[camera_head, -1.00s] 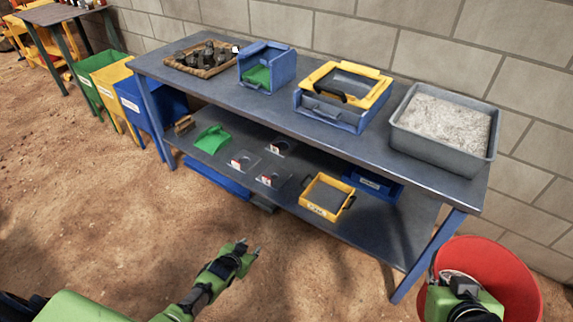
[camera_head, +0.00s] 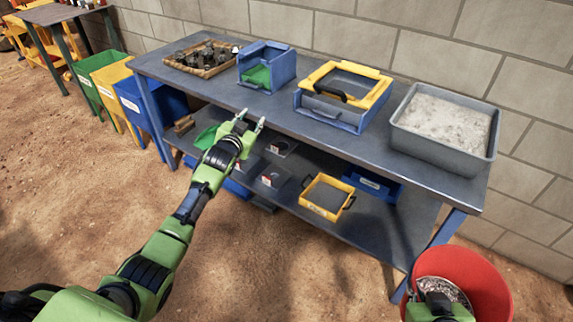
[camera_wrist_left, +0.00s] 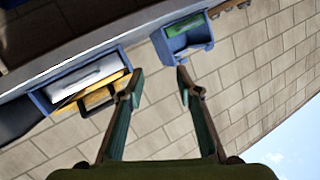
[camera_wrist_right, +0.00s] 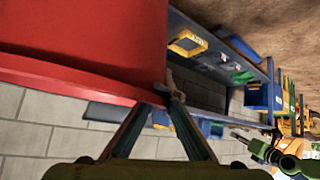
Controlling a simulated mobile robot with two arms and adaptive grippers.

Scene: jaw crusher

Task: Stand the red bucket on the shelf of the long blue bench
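The red bucket (camera_head: 488,285) is at the bottom right, beside the right end of the long blue bench (camera_head: 345,133), with grey material inside. It fills the upper left of the right wrist view (camera_wrist_right: 80,45). My right gripper (camera_wrist_right: 163,98) is closed at the bucket's edge and appears to hold it; its fingertips are hidden in the head view. I cannot tell whether the bucket touches the ground. The bench's lower shelf (camera_head: 395,228) is bare at its right end. My left gripper (camera_head: 251,119) is open and empty, in front of the bench top's front edge.
The shelf carries a yellow tray (camera_head: 326,197), a blue bin (camera_head: 372,184), a green scoop (camera_head: 207,137) and small plates. A grey tub (camera_head: 443,128) and a yellow-topped blue box (camera_head: 342,95) stand on top. A bench leg (camera_head: 440,232) is close to the bucket.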

